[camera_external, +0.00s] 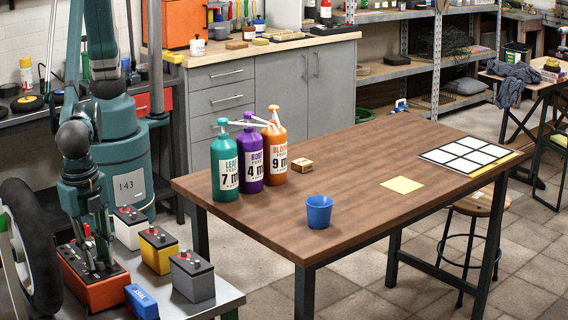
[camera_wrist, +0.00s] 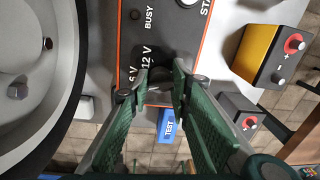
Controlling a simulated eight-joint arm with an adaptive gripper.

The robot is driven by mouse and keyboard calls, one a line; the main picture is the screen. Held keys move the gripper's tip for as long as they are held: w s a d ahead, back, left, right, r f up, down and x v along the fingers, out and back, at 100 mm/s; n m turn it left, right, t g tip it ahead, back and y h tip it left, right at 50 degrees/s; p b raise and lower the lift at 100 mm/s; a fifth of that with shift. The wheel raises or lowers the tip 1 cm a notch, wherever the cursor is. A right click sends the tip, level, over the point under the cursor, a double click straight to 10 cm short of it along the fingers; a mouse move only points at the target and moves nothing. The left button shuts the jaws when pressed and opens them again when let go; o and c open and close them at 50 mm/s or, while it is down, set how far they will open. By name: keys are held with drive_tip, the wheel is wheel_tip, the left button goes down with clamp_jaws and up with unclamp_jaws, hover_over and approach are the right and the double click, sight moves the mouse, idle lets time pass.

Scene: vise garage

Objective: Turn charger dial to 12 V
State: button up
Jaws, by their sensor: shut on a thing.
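The charger (camera_external: 95,290) is an orange box with a dark top on the grey bench at the lower left. In the wrist view, its dark panel (camera_wrist: 175,35) carries the labels "BUSY", "6 V", "12 V" and a cut-off "STA". My gripper (camera_external: 98,266) points down onto the charger's top. In the wrist view, my gripper (camera_wrist: 158,84) has its green fingers on both sides of the small dark dial, just below the voltage labels, and is shut on it. The fingers mostly hide the dial, and I cannot tell which way it points.
A blue "TEST" block (camera_external: 142,302) lies close beside the charger. White (camera_external: 131,232), yellow (camera_external: 158,252) and grey (camera_external: 192,280) batteries stand to the right. A large wheel (camera_external: 30,245) stands close on the left. A wooden table (camera_external: 340,185) with bottles stands beyond.

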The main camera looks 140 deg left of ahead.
drive_tip(key=m+b, duration=0.1)
drive_tip(key=m, duration=0.3)
drive_tip(key=shift+m, duration=0.3)
drive_tip(key=m, duration=0.3)
drive_tip(key=shift+m, duration=0.3)
drive_tip(key=m+b, duration=0.1)
drive_tip(key=m, duration=0.2)
drive_tip(key=shift+a+m, duration=0.15)
drive_tip(key=shift+m, duration=0.15)
drive_tip(key=shift+m+t, duration=0.3)
drive_tip(key=shift+m, duration=1.6)
drive_tip(key=o, duration=0.9)
drive_tip(key=shift+r, duration=0.1)
